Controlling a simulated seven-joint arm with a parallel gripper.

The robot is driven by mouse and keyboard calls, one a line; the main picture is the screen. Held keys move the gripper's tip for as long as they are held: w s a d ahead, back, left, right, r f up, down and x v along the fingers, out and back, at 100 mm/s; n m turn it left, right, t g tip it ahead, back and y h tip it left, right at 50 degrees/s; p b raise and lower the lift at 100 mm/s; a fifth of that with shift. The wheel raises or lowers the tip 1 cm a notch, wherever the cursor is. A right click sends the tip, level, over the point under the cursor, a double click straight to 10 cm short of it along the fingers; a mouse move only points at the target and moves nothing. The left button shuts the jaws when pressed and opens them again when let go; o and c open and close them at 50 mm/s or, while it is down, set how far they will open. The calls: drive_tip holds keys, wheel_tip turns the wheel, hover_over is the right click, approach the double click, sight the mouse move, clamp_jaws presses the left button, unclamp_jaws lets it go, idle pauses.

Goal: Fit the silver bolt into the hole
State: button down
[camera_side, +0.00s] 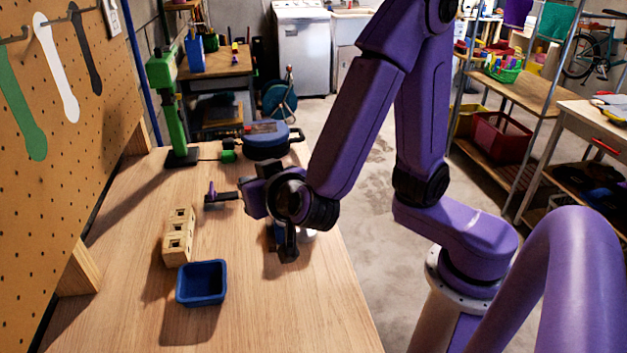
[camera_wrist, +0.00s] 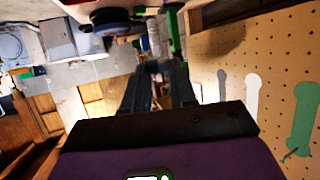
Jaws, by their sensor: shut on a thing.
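My gripper (camera_side: 218,197) is turned sideways above the bench, with its dark fingers reaching left. Its fingers (camera_wrist: 160,70) also show in the wrist view, nearly together at their tips. A slim upright piece (camera_side: 210,191) at the fingertips looks like the silver bolt, tinted purple; it is small and its lower end is unclear. In the wrist view a pale grey shape (camera_wrist: 154,38) stands just past the tips, and I cannot tell it surely from the background. The wooden block with square holes (camera_side: 178,238) stands on the bench, nearer the side camera and apart from the gripper.
A blue bin (camera_side: 202,283) sits near the block. A green stand (camera_side: 165,95) and a blue round-bodied device (camera_side: 266,141) stand at the bench's far end. The front of the bench is bare.

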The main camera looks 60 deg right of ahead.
drive_tip(key=w+a+n+t+y, duration=0.1)
drive_tip(key=w+a+n+y, duration=0.35)
drive_tip(key=w, duration=0.45)
drive_tip(key=n+y, duration=0.3)
drive_tip(key=y, duration=0.1)
hover_over(187, 230)
drive_tip(key=shift+f, duration=1.55)
drive_tip(key=shift+f, duration=0.1)
drive_tip(key=shift+f, duration=4.3)
drive_tip(key=shift+f+y, duration=0.2)
drive_tip(key=shift+y, duration=0.05)
drive_tip(key=shift+f, duration=0.3)
drive_tip(key=shift+f, duration=0.55)
